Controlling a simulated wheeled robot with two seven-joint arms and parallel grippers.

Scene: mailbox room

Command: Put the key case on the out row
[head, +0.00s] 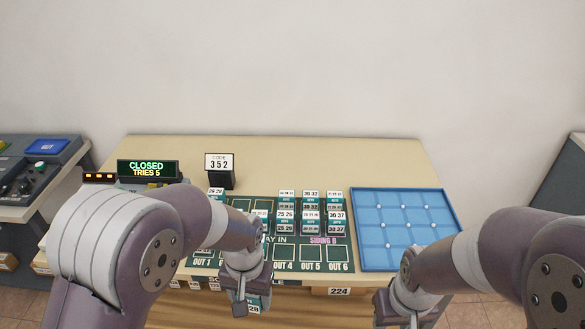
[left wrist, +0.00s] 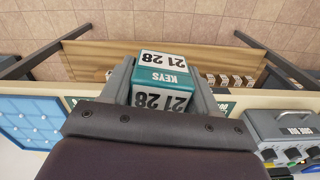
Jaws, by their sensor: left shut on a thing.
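My left gripper (head: 247,303) is shut on a green key case (left wrist: 163,82) with white labels reading KEYS and 21 28. In the head view the held case (head: 256,304) is mostly hidden by the gripper, at the table's front edge. The out row (head: 283,267) is the front line of boxes on the green board; OUT 4, OUT 5 and OUT 6 look empty, and my left arm hides part of the row. My right gripper (head: 402,318) is at the bottom, right of centre, its fingertips cut off.
Several green-and-white cases (head: 310,214) stand in columns on the board behind the out row. A blue tray (head: 355,232) is at right. A sign reading CLOSED, TRIES 5 (head: 148,169) and a code card reading 352 (head: 219,164) stand at the back left.

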